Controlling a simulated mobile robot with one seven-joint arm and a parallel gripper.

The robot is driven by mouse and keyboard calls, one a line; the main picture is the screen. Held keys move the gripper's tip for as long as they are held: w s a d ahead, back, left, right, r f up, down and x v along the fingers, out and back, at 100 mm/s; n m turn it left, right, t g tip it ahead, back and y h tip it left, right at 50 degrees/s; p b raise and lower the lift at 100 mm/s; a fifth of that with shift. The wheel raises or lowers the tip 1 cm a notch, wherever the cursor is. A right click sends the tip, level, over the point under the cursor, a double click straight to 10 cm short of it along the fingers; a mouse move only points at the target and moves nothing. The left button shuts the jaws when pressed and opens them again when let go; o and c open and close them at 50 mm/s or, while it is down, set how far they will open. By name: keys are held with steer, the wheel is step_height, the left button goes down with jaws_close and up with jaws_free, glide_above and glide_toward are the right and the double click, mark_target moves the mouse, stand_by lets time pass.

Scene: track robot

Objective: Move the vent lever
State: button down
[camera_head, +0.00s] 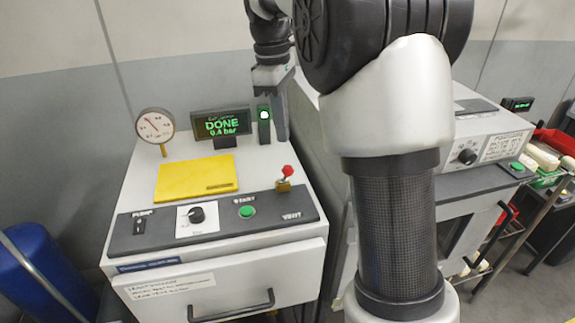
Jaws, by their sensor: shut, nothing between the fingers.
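The vent lever (286,173) is a small red knob on a short stem in a brass-coloured base, at the right end of the machine's dark control panel (170,240), above the word VENT. It stands roughly upright. My gripper (282,137) points down above and behind the lever, near the machine's right edge, apart from it. Its fingers look closed and empty. The display (221,124) reads DONE and 0.4 bar in green. A round gauge (155,125) stands to its left, and a small post with a green light (264,124) to its right.
A yellow plate (197,178) lies on the machine top. The panel has a pump switch (139,225), a black dial (197,215) and a green start button (247,211). A second machine (480,150) stands close on the right, partly behind my arm. A blue drum (40,275) stands left.

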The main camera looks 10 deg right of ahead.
mark_target(285, 166)
steer(key=f+b, duration=0.1)
steer(key=f, duration=0.1)
steer(key=f+b, duration=0.1)
steer(key=f, duration=0.1)
steer(key=f+b, duration=0.1)
steer(key=f, duration=0.1)
steer(key=shift+s+d+f, duration=0.2)
steer(key=shift+d, duration=0.05)
steer(key=shift+f+b, duration=0.15)
steer(key=shift+b, duration=0.2)
steer(key=shift+w+f+b, duration=0.15)
steer(key=shift+f+b, duration=0.9)
steer(key=shift+f, duration=1.1)
steer(key=shift+r, duration=0.15)
